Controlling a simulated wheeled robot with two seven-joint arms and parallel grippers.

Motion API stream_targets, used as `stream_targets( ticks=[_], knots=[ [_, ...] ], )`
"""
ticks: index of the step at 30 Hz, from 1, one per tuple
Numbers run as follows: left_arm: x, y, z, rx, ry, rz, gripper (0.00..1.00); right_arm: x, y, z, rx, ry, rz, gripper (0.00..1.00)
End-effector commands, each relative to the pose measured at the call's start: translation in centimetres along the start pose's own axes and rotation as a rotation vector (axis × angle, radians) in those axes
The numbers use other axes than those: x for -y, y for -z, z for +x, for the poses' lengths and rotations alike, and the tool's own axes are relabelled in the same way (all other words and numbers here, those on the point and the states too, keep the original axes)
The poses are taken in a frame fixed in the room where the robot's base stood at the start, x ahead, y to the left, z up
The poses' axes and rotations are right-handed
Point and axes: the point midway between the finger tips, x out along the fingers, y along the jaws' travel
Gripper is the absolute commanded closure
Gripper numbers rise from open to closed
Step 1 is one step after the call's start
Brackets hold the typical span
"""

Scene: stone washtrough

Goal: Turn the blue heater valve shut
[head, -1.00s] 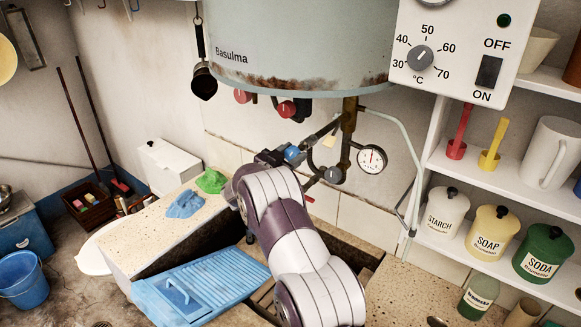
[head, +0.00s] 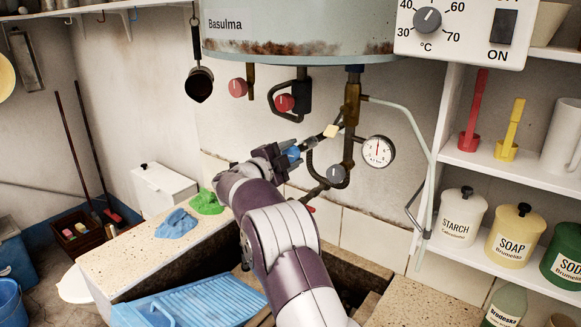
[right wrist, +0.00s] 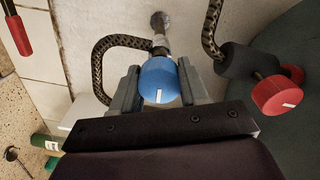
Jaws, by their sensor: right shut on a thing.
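The blue heater valve knob (head: 293,153) is on the pipework under the grey-green water heater (head: 300,35). My right gripper (head: 286,156) comes up from below and is at the knob. In the right wrist view, the blue knob (right wrist: 160,72) sits between the two grey fingers of my right gripper (right wrist: 160,88), one on each side, and they are shut on it. A white mark on the knob's face runs nearly upright in that picture, on the lower part. My left gripper is not in view.
Red knobs (head: 284,103) (right wrist: 278,95) hang close by under the heater. A round gauge (head: 378,151) and a grey knob (head: 336,174) are right of the valve. The stone trough (head: 150,240) lies below, with a blue washboard (head: 190,300). Shelves (head: 455,165) stand at right.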

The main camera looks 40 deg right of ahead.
Motion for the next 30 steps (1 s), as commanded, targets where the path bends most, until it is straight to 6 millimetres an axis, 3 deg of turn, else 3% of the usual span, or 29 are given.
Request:
stream_targets(
  ticks=[3,12,30],
  knots=[
    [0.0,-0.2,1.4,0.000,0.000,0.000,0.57,0.4,0.2,0.1,-0.003,0.013,0.089,0.86],
    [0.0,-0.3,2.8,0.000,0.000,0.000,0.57,0.8,0.3,0.0,0.000,0.014,0.225,0.86],
    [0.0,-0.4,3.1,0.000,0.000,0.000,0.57,1.0,0.4,-0.1,0.000,0.014,0.270,0.86]
  ],
)
